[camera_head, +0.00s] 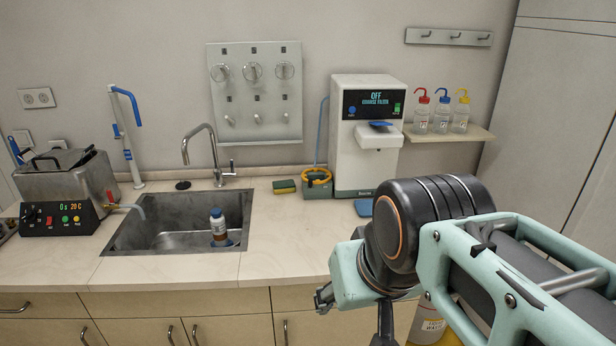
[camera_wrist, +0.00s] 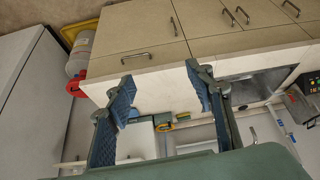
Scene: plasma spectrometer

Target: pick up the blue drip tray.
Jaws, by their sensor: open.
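A flat blue drip tray (camera_head: 363,207) lies on the counter at the foot of the white water machine (camera_head: 366,165) in the head view. My forearm hides the counter just right of it. My gripper (camera_wrist: 157,82) is open and empty, its two blue-padded fingers wide apart in the wrist view. In the head view the gripper hangs low in front of the counter's front edge, partly hidden by my wrist, well apart from the tray. In the wrist view, which is upside down, the machine (camera_wrist: 136,140) shows between the fingers.
A sponge (camera_head: 284,187) and a green box with a yellow coil (camera_head: 318,182) stand left of the machine. A shelf (camera_head: 470,133) holds wash bottles.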

